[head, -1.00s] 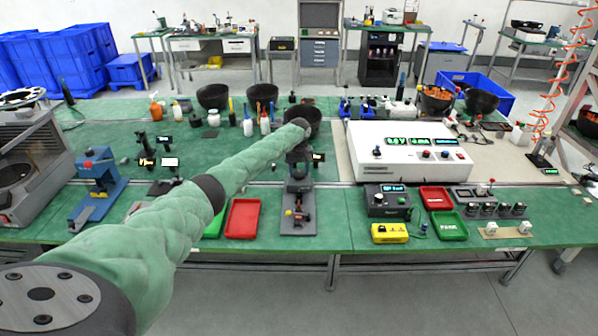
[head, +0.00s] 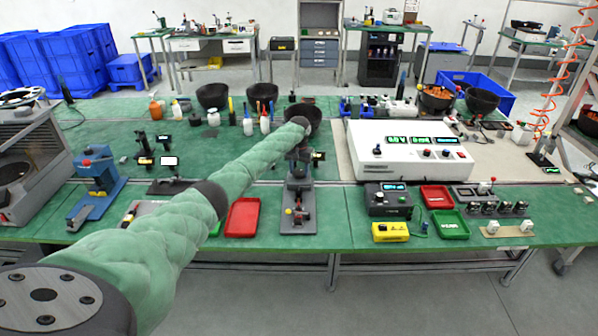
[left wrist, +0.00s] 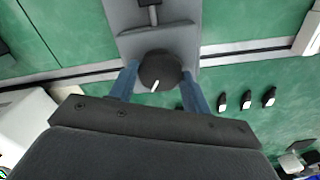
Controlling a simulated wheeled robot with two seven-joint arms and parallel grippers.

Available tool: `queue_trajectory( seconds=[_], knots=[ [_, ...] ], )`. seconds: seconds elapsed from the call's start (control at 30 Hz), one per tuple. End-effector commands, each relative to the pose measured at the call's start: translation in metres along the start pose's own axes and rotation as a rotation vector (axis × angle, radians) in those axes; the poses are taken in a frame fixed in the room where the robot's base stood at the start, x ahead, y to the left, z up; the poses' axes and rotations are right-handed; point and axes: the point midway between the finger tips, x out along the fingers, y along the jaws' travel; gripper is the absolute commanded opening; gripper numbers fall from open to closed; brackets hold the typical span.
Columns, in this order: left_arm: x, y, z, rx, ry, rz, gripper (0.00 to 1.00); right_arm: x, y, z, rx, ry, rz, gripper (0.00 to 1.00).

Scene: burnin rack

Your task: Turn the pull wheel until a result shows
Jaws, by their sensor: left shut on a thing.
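The pull tester (head: 299,216) is a grey upright stand on the green bench, with dark parts and a red and black piece low down. The pull wheel (left wrist: 158,66) is a dark round knob with a white mark, seen from above in the left wrist view. The mark points toward the lower side of that picture. My left gripper (left wrist: 160,86) has its blue fingers on either side of the wheel, shut on it. In the head view the gripper is over the tester's top. A small display (head: 318,156) beside it is too small to read. My right gripper is not in view.
A red tray (head: 242,217) lies left of the tester. A dark instrument box (head: 388,200) and a yellow box (head: 390,232) stand to its right. A white instrument (head: 408,152) with green readouts is behind. Black bowls (head: 262,93) stand farther back.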

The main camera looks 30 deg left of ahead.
Motion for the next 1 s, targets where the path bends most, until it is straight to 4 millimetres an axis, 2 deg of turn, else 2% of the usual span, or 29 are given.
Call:
queue_trajectory(
  seconds=[0.73,1.0],
  knots=[
    [0.000,0.000,0.000,0.701,0.001,-0.001,0.25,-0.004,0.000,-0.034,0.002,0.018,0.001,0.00],
    [0.000,0.000,0.000,0.908,0.001,-0.001,0.25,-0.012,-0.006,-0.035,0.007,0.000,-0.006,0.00]
  ],
)
